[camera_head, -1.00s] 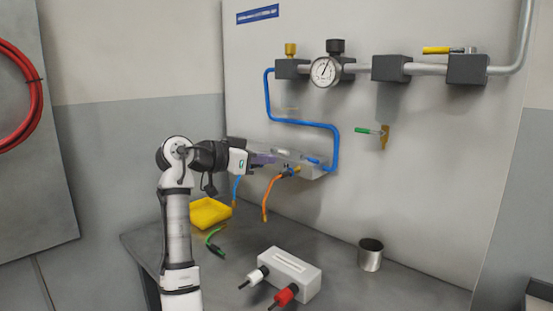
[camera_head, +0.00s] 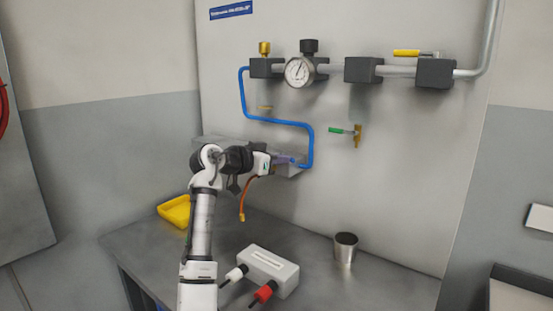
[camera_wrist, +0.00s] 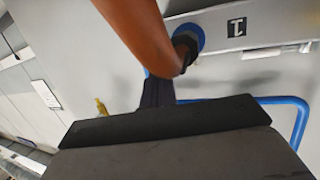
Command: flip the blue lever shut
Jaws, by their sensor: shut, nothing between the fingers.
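My gripper (camera_head: 281,162) is shut and empty, at the front of the grey block (camera_head: 206,143) on the wall panel. In the head view a bluish patch shows at its fingertips. I cannot separate the blue lever from the fingers there. In the wrist view the dark shut fingers (camera_wrist: 165,122) fill the lower part. A blue round fitting (camera_wrist: 192,37) on the block shows beyond them, beside a label with an arrow (camera_wrist: 236,27). I cannot make out the lever's handle or whether it touches my gripper.
An orange hose (camera_head: 244,198) hangs from the block and crosses close in the wrist view (camera_wrist: 140,28). A blue pipe (camera_head: 309,140) runs just right of my gripper. A green-handled valve (camera_head: 345,131) is farther right. A steel cup (camera_head: 345,248) and grey box (camera_head: 268,266) stand below.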

